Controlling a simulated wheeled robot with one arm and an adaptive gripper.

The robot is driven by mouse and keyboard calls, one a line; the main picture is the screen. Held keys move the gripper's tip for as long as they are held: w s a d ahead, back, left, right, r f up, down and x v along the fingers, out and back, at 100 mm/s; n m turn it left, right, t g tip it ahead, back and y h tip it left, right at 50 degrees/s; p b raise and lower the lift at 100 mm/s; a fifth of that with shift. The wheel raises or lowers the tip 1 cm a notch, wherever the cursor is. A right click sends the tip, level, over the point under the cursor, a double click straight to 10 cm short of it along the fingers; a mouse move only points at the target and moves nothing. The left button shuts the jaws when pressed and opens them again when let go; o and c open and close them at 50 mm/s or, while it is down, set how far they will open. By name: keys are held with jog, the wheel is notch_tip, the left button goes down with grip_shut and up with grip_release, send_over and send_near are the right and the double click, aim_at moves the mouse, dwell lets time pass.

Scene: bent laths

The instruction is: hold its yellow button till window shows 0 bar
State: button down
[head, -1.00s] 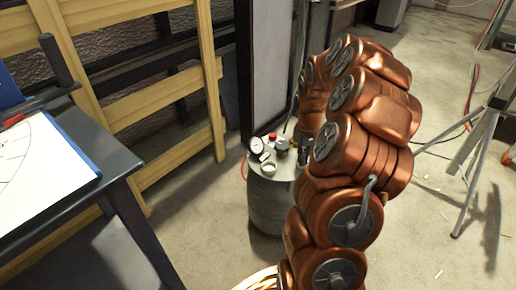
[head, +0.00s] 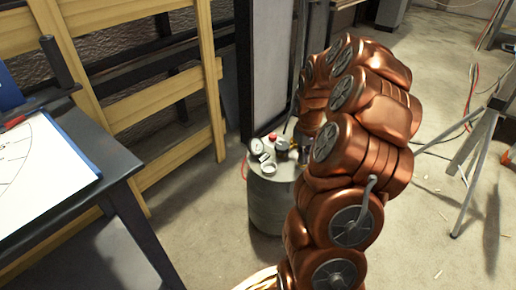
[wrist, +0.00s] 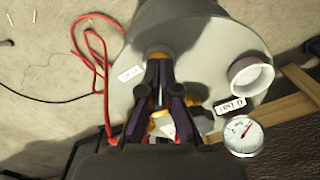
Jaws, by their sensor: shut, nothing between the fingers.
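A grey pressure tank (head: 268,205) stands on the floor; its pale round top (wrist: 200,35) fills much of the wrist view. A small window on the top (wrist: 230,106) appears to read "0 bar". My gripper (wrist: 158,68) is shut and empty, its dark fingertips pointing at the tank top. A yellow-orange part (wrist: 158,55), perhaps the button, shows just at the fingertips, mostly hidden by them; I cannot tell whether they touch it. A round white dial gauge (wrist: 243,135) sits at the top's edge; it also shows in the head view (head: 256,146). My arm hides the gripper in the head view.
A white cup-like fitting (wrist: 250,77) stands up from the tank top. A red hose (wrist: 103,60) lies beside the tank. A dark table (head: 110,165) and wooden slats (head: 165,100) are at left. A sawhorse-like stand (head: 475,160) is at right.

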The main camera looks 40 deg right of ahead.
jog(key=shift+r+p, duration=1.7)
jog(key=shift+r, duration=1.5)
jog(key=shift+a+r, duration=0.2)
jog(key=shift+r, duration=0.15)
jog(key=s+a+r+n+p, duration=0.1)
jog(key=s+a+r+p, duration=0.1)
jog(key=a+r+p, duration=0.95)
jog(key=s+a+r+n+p, duration=0.1)
jog(key=s+a+r+p, duration=0.2)
jog(key=a+r+p, duration=0.85)
jog(key=s+a+r+g+p, duration=0.1)
jog(key=s+a+r+p, duration=0.3)
jog(key=s+r+p, duration=0.5)
jog(key=s+a+r+p, duration=0.5)
jog(key=s+r+p, duration=0.4)
jog(key=r, duration=0.7)
jog(key=shift+s+r+n+g, duration=0.3)
jog(key=shift+s+r+g, duration=0.05)
jog(key=shift+g, duration=0.05)
